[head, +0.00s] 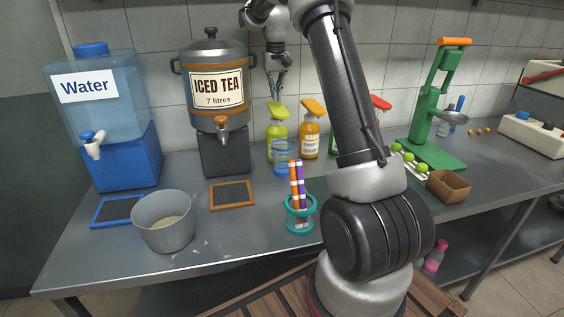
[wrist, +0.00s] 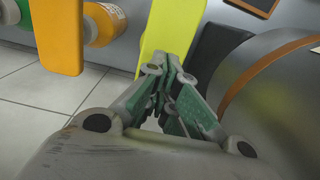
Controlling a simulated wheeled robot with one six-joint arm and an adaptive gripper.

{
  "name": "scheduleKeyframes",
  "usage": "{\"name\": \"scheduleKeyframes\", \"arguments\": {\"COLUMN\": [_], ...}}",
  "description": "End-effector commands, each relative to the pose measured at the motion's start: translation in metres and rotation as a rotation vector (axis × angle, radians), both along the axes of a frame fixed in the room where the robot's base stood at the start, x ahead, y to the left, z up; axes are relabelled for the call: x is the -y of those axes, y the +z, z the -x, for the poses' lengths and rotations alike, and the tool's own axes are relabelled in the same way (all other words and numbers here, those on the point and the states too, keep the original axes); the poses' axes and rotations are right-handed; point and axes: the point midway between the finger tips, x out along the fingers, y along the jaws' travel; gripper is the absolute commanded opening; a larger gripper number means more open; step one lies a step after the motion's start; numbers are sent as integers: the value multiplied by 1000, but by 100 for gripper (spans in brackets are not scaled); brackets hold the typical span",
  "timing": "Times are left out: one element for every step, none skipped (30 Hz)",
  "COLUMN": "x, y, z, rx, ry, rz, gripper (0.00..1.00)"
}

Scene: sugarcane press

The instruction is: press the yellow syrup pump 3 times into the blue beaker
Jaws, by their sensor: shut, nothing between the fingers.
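The yellow syrup pump (head: 277,111) tops a yellow-green bottle (head: 275,133) at the back of the counter. Its flat yellow head also shows in the wrist view (wrist: 168,28). The blue beaker (head: 283,168) stands upright in front of that bottle, and it is not visible in the wrist view. My gripper (head: 275,96) points down just over the pump head, with its fingers shut and empty. In the wrist view its fingertips (wrist: 172,62) overlap the yellow head. I cannot tell whether they touch it.
The orange pump bottle (head: 310,140) stands close on the right, with a red-topped pump (head: 380,102) beyond it. The iced tea urn (head: 213,115) stands close on the left. A teal holder (head: 300,216) with striped straws stands in front. A grey pot (head: 165,225) is at front left.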

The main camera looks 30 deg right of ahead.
Motion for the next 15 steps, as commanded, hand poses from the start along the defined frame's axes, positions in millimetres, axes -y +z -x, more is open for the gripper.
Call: {"name": "scheduleKeyframes", "arguments": {"x": [0, 0, 0, 0, 0, 0, 0, 0, 0, 0, 0, 0, 0, 0, 0], "y": [-1, -2, -3, -5, -6, -7, -8, -9, -11, -12, -13, -14, -15, -16, -17], "z": [0, 0, 0, 0, 0, 0, 0, 0, 0, 0, 0, 0, 0, 0, 0], "rx": [-1, -1, -1, -1, -1, -1, -2, -2, -2, -2, -2, -2, -1, -1, -1], "ry": [0, 0, 0, 0, 0, 0, 0, 0, 0, 0, 0, 0, 0, 0, 0], "rz": [0, 0, 0, 0, 0, 0, -1, -1, -1, -1, -1, -1, 0, 0, 0], "gripper": [0, 0, 0, 0, 0, 0, 0, 0, 0, 0, 0, 0, 0, 0, 0]}}
